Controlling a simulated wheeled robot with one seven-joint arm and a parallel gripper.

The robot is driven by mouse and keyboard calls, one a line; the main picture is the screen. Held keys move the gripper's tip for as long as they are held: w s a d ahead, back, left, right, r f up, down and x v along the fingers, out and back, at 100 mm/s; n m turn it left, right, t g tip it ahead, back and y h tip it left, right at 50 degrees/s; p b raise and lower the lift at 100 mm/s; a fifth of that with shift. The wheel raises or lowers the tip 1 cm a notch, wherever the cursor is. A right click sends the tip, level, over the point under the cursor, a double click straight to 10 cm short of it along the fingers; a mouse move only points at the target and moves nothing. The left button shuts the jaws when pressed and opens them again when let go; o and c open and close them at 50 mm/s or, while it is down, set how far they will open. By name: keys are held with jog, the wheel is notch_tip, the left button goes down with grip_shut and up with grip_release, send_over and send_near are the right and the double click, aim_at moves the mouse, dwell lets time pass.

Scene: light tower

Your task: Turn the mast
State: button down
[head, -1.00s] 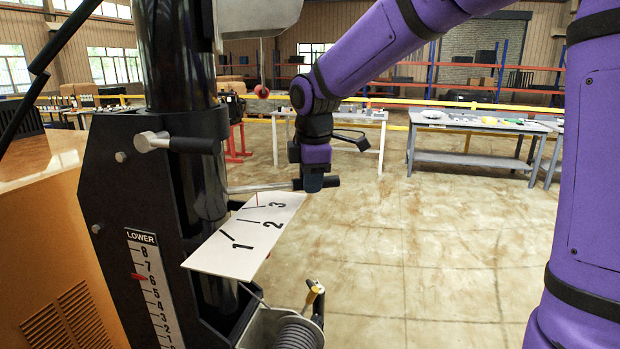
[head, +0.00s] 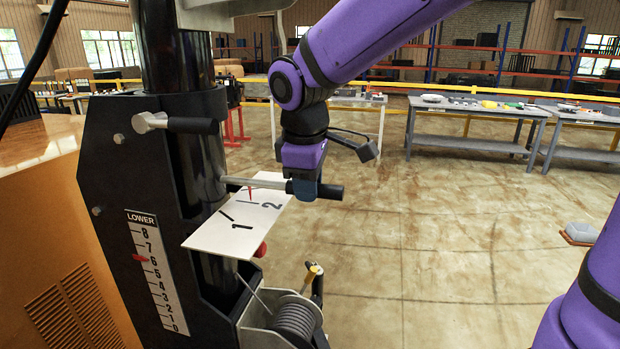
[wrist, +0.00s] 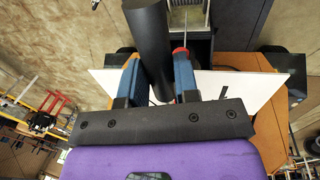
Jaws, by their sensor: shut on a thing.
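The mast (head: 172,50) is a dark upright tube standing in a black housing (head: 110,165) at the left of the head view. A thin metal bar with a black grip (head: 328,191) sticks out to the right from it. My gripper (head: 303,190) is shut on this handle near its black grip. In the wrist view the blue fingers (wrist: 158,80) stand either side of the black grip (wrist: 150,35). A white plate (head: 215,235) marked 1 and 2 lies under the bar, with a red pointer (head: 251,192) near the 2. My gripper hides part of the bar.
A second handle (head: 190,125) sits on the housing. A LOWER scale (head: 150,270) has a red marker near 6. A cable winch (head: 295,320) is below the plate.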

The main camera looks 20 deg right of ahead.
dwell(0.4)
jog(key=c, duration=0.9)
grip_release()
jog(key=r, duration=0.3)
jog(key=s+r, duration=0.1)
jog(key=r, duration=0.3)
jog(key=a+r, duration=0.1)
jog(key=r, duration=0.2)
jog(key=shift+s+a+r, duration=0.1)
jog(key=shift+s+r, duration=0.25)
jog(key=shift+s, duration=0.05)
